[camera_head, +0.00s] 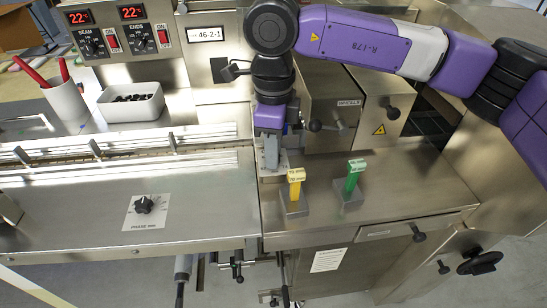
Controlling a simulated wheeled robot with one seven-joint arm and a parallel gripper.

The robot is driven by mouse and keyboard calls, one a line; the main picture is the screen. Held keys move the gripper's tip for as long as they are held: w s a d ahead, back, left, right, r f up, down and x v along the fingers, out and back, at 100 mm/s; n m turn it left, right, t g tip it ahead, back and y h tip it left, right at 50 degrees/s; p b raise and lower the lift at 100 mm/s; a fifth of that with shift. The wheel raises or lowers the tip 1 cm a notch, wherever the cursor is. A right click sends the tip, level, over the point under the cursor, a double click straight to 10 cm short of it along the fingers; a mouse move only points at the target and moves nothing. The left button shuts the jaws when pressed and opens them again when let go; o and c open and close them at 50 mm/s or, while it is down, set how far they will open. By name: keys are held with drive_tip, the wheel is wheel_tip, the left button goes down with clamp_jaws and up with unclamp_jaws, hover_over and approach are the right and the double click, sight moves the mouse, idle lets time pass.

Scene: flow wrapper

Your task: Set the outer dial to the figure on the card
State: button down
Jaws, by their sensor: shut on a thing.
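A white card (206,34) reading "46-2-1" is fixed to the steel panel at the top centre. No dial in view is marked "outer". A black dial (143,204) on a white plate marked "PHASE" sits on the left deck. Two more black knobs, the SEAM knob (92,42) and the ENDS knob (137,32), are on the control box. My gripper (270,152) points down just left of the yellow-topped piece, over a small steel block (274,172). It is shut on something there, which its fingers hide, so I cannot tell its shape.
A yellow-topped piece (296,180) and a green-topped piece (354,176) stand on grey blocks to the right of my gripper. A white cup (66,100) with red pens and a white bin (131,105) stand at the left. The right deck's front is clear.

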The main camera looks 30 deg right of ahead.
drive_tip(key=n+b, duration=0.2)
drive_tip(key=n, duration=0.2)
drive_tip(key=shift+n, duration=0.3)
drive_tip(key=n+b, duration=0.1)
drive_tip(key=n, duration=0.2)
drive_tip(key=shift+n, duration=0.3)
drive_tip(key=n, duration=0.4)
drive_tip(key=shift+r+n+b, duration=0.1)
drive_tip(key=shift+n+b, duration=0.2)
drive_tip(key=n, duration=0.3)
drive_tip(key=shift+n, duration=0.3)
drive_tip(key=n, duration=0.4)
drive_tip(key=shift+n, duration=0.3)
drive_tip(key=n, duration=0.3)
drive_tip(key=shift+n, duration=0.3)
drive_tip(key=n, duration=0.3)
drive_tip(key=shift+n+p, duration=0.3)
drive_tip(key=shift+p, duration=0.05)
drive_tip(key=shift+n, duration=1.9)
